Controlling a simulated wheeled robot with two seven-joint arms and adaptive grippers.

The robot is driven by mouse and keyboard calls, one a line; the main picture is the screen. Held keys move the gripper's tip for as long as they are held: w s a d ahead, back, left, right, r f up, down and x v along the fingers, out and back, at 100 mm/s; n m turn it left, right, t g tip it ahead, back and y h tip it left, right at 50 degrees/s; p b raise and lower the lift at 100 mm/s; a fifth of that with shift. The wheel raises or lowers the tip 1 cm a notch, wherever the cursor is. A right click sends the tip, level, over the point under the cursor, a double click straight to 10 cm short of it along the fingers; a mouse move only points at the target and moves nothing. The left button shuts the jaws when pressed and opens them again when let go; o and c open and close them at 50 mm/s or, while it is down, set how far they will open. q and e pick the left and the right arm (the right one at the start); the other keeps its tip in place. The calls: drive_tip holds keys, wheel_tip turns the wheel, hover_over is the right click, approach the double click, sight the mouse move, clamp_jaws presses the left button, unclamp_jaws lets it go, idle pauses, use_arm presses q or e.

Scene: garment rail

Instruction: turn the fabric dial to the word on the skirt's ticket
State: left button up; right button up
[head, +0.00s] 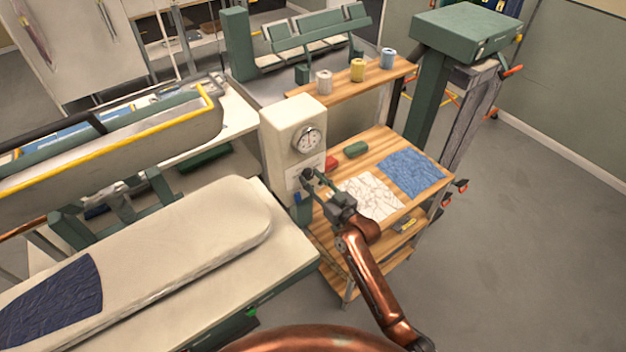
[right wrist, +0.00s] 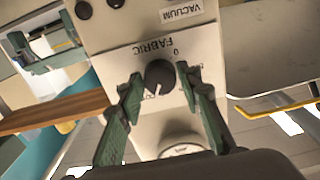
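The fabric dial (right wrist: 160,76) is a black knob on a pale panel marked FABRIC, seen upside down in the right wrist view. Its white mark points toward the bottom of that picture. The words around it are mostly hidden by my fingers. My right gripper (right wrist: 159,84) is open, with one green finger on each side of the knob; I cannot tell whether they touch it. In the head view my right gripper (head: 314,182) is at the lower front of the cream control box (head: 283,150). A dark blue skirt (head: 55,302) lies on the ironing board; no ticket is readable. My left gripper is out of view.
The padded ironing board (head: 190,232) fills the lower left. A wooden cart (head: 377,143) beside the box holds a white patterned cloth (head: 370,196), a blue cloth (head: 411,173) and red and green blocks. A round gauge (head: 308,139) is above the dial. Floor at right is clear.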

drive_tip(key=c, duration=0.7)
drive_tip(key=m+p, duration=0.2)
drive_tip(key=m, duration=0.2)
drive_tip(key=shift+m, duration=0.3)
drive_tip(key=m+p, duration=0.1)
drive_tip(key=m, duration=0.2)
drive_tip(key=shift+p, duration=0.35)
drive_tip(key=shift+m+p, duration=0.45)
drive_tip(key=shift+m, duration=1.05)
drive_tip(key=o, duration=1.1)
